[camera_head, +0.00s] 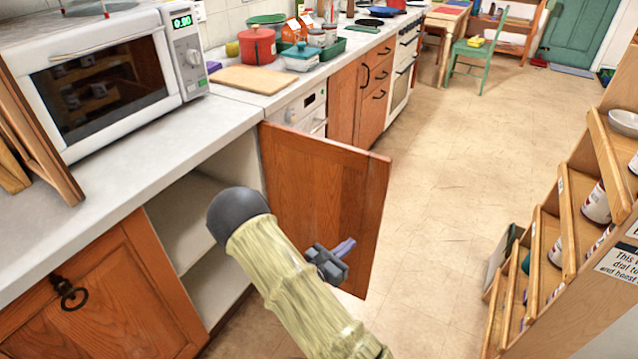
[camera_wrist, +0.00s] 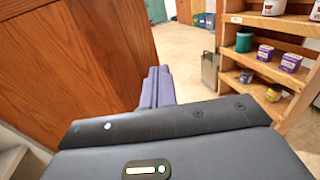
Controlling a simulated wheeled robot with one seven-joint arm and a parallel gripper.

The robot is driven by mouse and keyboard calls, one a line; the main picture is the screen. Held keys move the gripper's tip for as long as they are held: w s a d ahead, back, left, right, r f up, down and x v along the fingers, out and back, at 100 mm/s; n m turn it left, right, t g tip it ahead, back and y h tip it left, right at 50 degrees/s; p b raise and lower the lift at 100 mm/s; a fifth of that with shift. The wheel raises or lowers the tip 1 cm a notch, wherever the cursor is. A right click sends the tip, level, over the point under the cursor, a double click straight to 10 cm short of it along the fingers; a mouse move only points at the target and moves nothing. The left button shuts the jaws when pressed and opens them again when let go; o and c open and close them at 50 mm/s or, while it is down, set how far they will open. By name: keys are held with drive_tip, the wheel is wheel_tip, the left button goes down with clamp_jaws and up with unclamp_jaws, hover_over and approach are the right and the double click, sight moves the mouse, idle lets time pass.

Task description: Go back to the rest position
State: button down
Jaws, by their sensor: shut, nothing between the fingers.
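My gripper (camera_head: 343,249) is in front of the open cabinet door (camera_head: 325,190), near its lower right part. In the wrist view, my gripper's purple fingers (camera_wrist: 156,88) lie side by side, shut and empty. The wooden door (camera_wrist: 75,65) fills the left of the wrist view, close to the fingers. I cannot tell whether they touch it. The door stands swung out from the counter, and the cabinet (camera_head: 190,225) behind it shows pale shelves. My arm hides part of the cabinet and the door's lower left.
A white microwave (camera_head: 110,75) stands on the counter (camera_head: 110,180). A second cabinet door (camera_head: 100,300) is shut at lower left. A wooden shelf rack (camera_head: 560,235) with cans stands at right, also in the wrist view (camera_wrist: 250,65). The floor (camera_head: 460,150) between is clear.

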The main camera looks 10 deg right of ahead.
drive_tip(key=s+d+r+m+g+y, duration=0.1)
drive_tip(key=s+d+r+m+g, duration=0.1)
drive_tip(key=s+m+g, duration=0.3)
drive_tip(key=s+d+r+m+g+y, duration=0.1)
drive_tip(key=s+d+r+m+g, duration=0.15)
drive_tip(key=s+m+g, duration=0.3)
drive_tip(key=s+a+r+m+g+y, duration=0.1)
drive_tip(key=s+a+r+m+y, duration=0.2)
drive_tip(key=s+a+m+y, duration=0.45)
drive_tip(key=a+r+m+t+y+p, duration=0.1)
drive_tip(key=r+m+t+y+p, duration=0.1)
drive_tip(key=r+p, duration=1)
drive_tip(key=a+r+m+t+y+p, duration=0.2)
drive_tip(key=r+p, duration=1)
drive_tip(key=r, duration=0.6)
drive_tip(key=shift+w+m+y, duration=0.3)
drive_tip(key=shift+m+y, duration=0.55)
drive_tip(key=shift+m, duration=0.35)
drive_tip(key=shift+t, duration=0.25)
